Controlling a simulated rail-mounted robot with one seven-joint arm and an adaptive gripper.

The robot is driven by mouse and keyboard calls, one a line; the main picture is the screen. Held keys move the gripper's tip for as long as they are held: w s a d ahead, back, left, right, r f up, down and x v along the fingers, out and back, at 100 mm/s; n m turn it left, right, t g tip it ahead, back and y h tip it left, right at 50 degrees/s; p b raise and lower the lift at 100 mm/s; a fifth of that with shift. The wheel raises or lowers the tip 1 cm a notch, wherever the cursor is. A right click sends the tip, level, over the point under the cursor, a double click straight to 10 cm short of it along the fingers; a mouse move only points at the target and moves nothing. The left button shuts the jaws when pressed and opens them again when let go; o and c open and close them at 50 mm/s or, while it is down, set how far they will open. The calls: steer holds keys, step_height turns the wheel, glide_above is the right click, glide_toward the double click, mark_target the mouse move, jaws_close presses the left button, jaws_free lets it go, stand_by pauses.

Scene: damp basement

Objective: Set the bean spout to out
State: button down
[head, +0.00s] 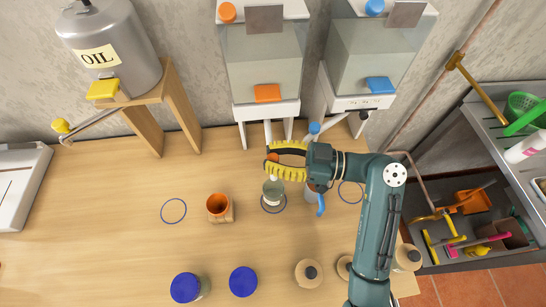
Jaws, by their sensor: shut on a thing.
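Two clear-fronted dispensers stand against the wall, one with orange parts (262,65) and one with blue parts (368,55). No readable label shows which holds beans. A white spout (268,132) runs down from the orange one and ends near an orange knob (272,157). My gripper (276,160) has its yellow fingers on both sides of this knob and is shut on it. A small jar (273,191) stands just below, inside a blue ring on the table. The blue dispenser's spout has a blue knob (314,128), just behind my gripper.
A grey oil tank (112,45) with a yellow tap stands on a wooden stand at left. A blue handle (320,205) is close under my gripper.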

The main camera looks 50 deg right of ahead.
steer(key=shift+r, duration=0.1)
steer(key=c, duration=0.8)
jaws_free()
steer(key=shift+s+d, duration=0.1)
steer(key=v, duration=1.2)
